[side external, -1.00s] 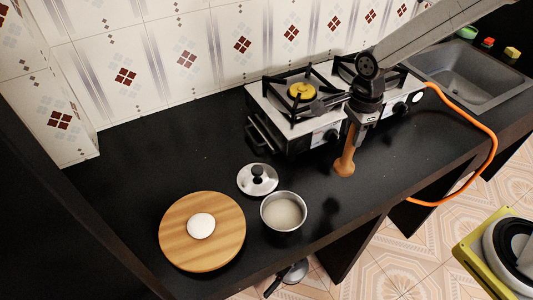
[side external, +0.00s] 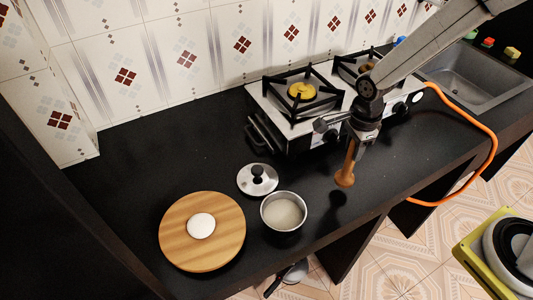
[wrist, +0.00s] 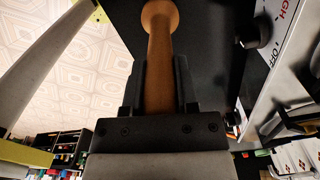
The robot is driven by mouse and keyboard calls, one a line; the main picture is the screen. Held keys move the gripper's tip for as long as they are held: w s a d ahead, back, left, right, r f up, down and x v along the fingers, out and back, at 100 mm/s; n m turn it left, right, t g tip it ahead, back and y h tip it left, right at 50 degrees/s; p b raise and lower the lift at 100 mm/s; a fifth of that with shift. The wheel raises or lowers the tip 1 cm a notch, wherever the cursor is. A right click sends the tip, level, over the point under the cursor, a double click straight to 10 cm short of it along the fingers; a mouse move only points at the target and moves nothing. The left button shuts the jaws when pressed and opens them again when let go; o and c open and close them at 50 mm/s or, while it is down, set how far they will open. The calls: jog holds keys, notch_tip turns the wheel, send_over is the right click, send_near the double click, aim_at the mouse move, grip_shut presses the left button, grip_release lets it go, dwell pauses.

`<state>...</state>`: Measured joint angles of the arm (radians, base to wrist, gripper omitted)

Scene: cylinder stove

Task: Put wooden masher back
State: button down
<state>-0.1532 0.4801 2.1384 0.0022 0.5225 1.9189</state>
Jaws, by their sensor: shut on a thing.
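The wooden masher (side external: 346,172) is a brown stick with a wider rounded lower end. It hangs roughly upright below my gripper (side external: 359,139), in front of the stove, and seems to be above the black counter. In the wrist view my gripper (wrist: 161,92) is shut on the handle of the wooden masher (wrist: 160,48), with a dark finger on each side. The masher's wide end points away from the gripper. The handle's upper part is hidden by the gripper.
A two-burner stove (side external: 296,108) stands behind the masher. A pot (side external: 284,212) with pale contents, a metal lid (side external: 258,180) and a round wooden board (side external: 174,236) with white dough (side external: 201,226) are left. An orange hose (side external: 494,150) runs right, near the sink (side external: 462,78). The counter's far left is clear.

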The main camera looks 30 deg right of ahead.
aim_at(351, 157)
jog(key=shift+f, duration=1.8)
jog(key=shift+c, duration=1.8)
grip_release()
jog(key=shift+f, duration=0.1)
jog(key=shift+r, duration=0.2)
jog(key=shift+r, duration=5.95)
